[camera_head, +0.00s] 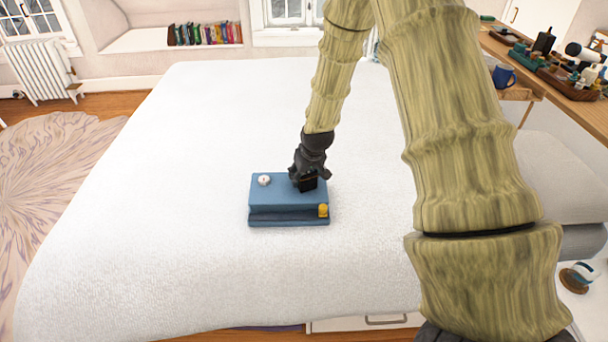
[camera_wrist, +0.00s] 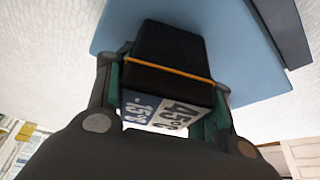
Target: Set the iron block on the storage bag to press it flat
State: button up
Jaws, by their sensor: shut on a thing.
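The blue storage bag (camera_head: 275,190) lies on the white bed, with a white round cap on its top and a yellow piece at its front right corner. My gripper (camera_head: 309,177) is over the right half of the bag, shut on a dark block. In the wrist view the block (camera_wrist: 172,55) is black, with an orange line and a blue-and-white printed label, between the two fingers. The blue bag (camera_wrist: 235,45) shows behind it. I cannot tell whether the block touches the bag. In the head view my gripper hides much of the block.
The wide white bed (camera_head: 160,210) is clear around the bag. A wooden desk (camera_head: 545,70) at the right holds bottles and a blue mug (camera_head: 503,76). Books (camera_head: 205,33) stand on the window seat at the back. A radiator (camera_head: 42,72) is at the left.

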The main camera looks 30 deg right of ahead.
jog(key=shift+f, duration=0.1)
jog(key=o, duration=1.7)
jog(key=v, duration=1.2)
jog(key=shift+a, duration=0.1)
